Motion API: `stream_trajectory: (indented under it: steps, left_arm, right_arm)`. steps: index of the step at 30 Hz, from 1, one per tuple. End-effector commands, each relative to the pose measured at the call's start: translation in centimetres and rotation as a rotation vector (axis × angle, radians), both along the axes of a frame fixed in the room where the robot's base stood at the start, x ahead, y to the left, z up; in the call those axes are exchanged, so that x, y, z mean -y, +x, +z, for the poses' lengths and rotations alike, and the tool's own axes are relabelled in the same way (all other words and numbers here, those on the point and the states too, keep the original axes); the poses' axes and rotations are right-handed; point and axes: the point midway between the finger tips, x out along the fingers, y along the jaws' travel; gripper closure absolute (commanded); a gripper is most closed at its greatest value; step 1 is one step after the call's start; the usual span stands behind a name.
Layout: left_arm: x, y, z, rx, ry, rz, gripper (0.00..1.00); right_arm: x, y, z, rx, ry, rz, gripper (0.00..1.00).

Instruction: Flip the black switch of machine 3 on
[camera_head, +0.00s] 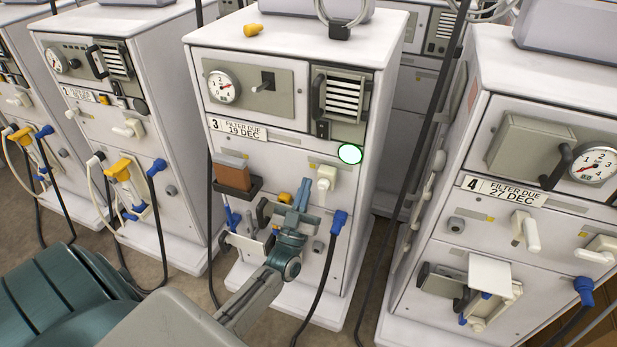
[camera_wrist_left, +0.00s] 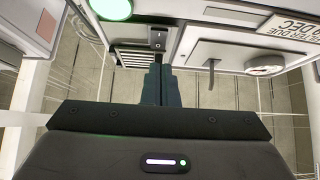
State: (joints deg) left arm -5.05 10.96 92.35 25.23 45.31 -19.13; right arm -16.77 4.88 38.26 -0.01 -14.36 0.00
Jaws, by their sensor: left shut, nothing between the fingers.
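Machine 3 (camera_head: 285,150) is a white cabinet labelled "3 FILTER DUE 19 DEC", in the middle of the head view. Its small black switch (camera_head: 322,128) sits below the vent grille, near a lit green lamp (camera_head: 350,154). In the left wrist view the black switch (camera_wrist_left: 158,40) shows as a rocker just beyond my fingertips, with the green lamp (camera_wrist_left: 110,8) at the upper left. I cannot tell which way the rocker is tipped. My left gripper (camera_head: 302,186) is in front of the machine, below the switch. Its fingers (camera_wrist_left: 162,68) are shut and empty. My right gripper is not in view.
A gauge (camera_head: 222,87) and a lever (camera_head: 264,85) are left of the grille. A brown block (camera_head: 232,176), a white tap (camera_head: 325,179) and a blue-ended hose (camera_head: 338,220) are near my gripper. Machine 4 (camera_head: 465,215) stands right, machine 2 (camera_head: 130,110) left.

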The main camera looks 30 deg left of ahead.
Motion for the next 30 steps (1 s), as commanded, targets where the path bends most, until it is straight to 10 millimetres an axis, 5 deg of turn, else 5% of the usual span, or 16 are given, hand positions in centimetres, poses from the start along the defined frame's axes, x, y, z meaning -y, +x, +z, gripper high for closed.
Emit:
stream_trajectory:
  steps: [6, 25, 28, 30]
  left_arm:
    - [0.3, -1.3, -1.8, 0.001, -0.001, 0.000, 1.00]
    - [0.3, -1.4, -2.1, -0.004, 0.000, -0.001, 1.00]
    - [0.4, -1.1, -3.9, -0.059, 0.002, -0.007, 1.00]
    - [0.6, -0.8, -7.0, -0.147, 0.003, -0.020, 1.00]
  right_arm:
    - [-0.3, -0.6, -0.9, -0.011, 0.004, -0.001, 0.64]
    - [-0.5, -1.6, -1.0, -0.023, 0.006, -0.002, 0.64]
    - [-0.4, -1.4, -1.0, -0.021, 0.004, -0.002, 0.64]
    - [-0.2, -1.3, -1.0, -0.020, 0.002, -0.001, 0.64]
